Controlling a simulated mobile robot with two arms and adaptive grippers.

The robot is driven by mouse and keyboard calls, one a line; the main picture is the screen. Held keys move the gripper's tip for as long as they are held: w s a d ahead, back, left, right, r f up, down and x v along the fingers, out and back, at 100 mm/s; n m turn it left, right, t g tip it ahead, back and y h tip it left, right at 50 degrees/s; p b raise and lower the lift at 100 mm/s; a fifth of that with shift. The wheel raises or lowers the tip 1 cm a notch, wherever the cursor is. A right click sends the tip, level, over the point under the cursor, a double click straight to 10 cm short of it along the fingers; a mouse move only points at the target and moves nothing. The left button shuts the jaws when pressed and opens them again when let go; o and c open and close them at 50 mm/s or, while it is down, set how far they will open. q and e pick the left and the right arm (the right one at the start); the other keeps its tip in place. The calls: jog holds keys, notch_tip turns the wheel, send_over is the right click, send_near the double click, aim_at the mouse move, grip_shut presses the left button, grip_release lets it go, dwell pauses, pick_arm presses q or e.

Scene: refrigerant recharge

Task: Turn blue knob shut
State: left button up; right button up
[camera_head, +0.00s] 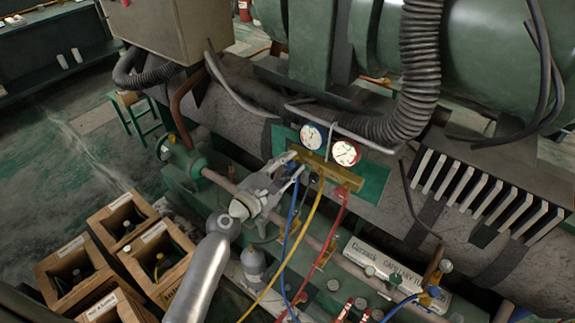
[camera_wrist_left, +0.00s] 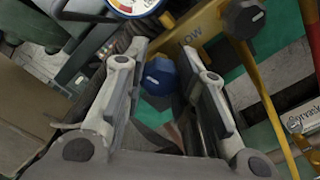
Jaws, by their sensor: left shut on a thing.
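The blue knob (camera_wrist_left: 160,77) sits on the left end of the yellow gauge manifold (camera_wrist_left: 199,28), between the fingertips of my left gripper (camera_wrist_left: 172,78) in the left wrist view. The sensed grip fits the fingers being shut on it. In the head view my left gripper (camera_head: 290,163) reaches up to the left side of the manifold (camera_head: 330,170), and its fingers hide most of the knob. A blue-rimmed gauge (camera_head: 312,136) and a red-rimmed gauge (camera_head: 345,152) stand above the manifold. My right gripper is not in view.
Blue (camera_head: 291,215), yellow (camera_head: 304,227) and red (camera_head: 334,222) hoses hang from the manifold. A dark knob (camera_wrist_left: 243,18) is on the manifold beside the gripper. A labelled cylinder (camera_head: 384,270) lies at lower right. Wooden crates (camera_head: 123,220) stand at lower left.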

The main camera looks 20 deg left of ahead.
pick_arm(q)
jog(key=shift+f+m, duration=0.1)
jog(key=shift+m, duration=0.2)
jog(key=m+b, duration=0.1)
jog(key=m, duration=0.2)
jog(key=shift+m+b, duration=0.4)
jog(key=m, duration=0.4)
jog(key=shift+m+b, duration=0.3)
jog(key=shift+b, duration=0.1)
jog(key=m, duration=0.5)
jog(key=m+p, duration=0.1)
jog(key=m, duration=0.5)
jog(key=shift+m, duration=0.3)
jog(key=o, duration=1.1)
jog(key=shift+c, duration=0.2)
